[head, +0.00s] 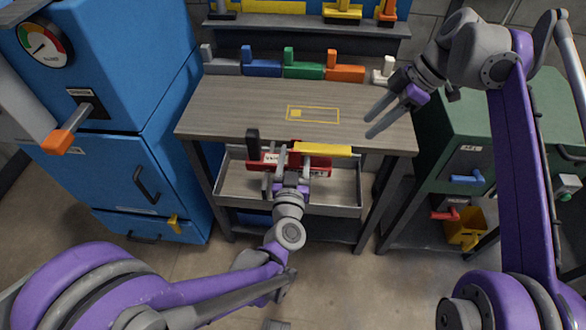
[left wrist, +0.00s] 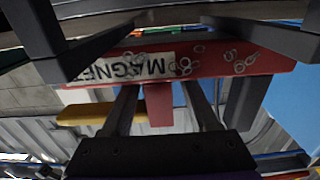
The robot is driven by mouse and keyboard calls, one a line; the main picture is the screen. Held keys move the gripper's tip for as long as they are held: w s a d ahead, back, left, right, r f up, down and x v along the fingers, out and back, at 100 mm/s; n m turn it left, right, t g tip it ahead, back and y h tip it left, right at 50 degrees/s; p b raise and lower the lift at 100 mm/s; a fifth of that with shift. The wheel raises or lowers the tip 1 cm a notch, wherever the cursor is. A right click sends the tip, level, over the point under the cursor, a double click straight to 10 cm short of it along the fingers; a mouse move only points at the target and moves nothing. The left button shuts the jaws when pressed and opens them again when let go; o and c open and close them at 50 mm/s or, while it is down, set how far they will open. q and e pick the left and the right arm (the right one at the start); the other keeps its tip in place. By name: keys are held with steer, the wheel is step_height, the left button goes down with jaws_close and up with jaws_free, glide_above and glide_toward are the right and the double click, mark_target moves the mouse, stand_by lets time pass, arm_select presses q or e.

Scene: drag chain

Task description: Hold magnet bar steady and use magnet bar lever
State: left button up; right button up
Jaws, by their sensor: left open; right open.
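The red magnet bar (head: 318,161) is at the front edge of the table, above the open drawer. It has a black upright post (head: 252,143) at its left end and a yellow lever (head: 322,150) at its right. In the left wrist view, the bar (left wrist: 215,58) shows an upside-down "MAGNET" label and several small metal rings on its face. My left gripper (head: 285,172) is open, its fingers on either side of the bar's red stub (left wrist: 158,104); contact cannot be told. My right gripper (head: 370,119) is open and empty above the table's right side.
Grey, blue (head: 262,68), green (head: 303,70), orange (head: 344,73) and white blocks line the table's back. A yellow outline (head: 313,114) marks the otherwise clear tabletop. A blue cabinet (head: 120,90) stands left, a green cabinet (head: 440,150) right. The drawer (head: 338,198) is below.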

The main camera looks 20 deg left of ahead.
arm_select(q)
steer(key=shift+w+a, duration=0.15)
steer(key=shift+w, duration=0.8)
jaws_close()
arm_select(e)
steer(key=shift+c, duration=0.9)
steer(key=d+r+y, duration=0.1)
steer(key=d+r, duration=0.1)
steer(key=d+r+y, duration=0.1)
steer(key=r, duration=0.1)
steer(key=shift+w+d+y, duration=0.1)
steer(key=shift+w+y, duration=0.15)
steer(key=shift+y, duration=0.05)
jaws_close()
steer(key=shift+r, duration=0.25)
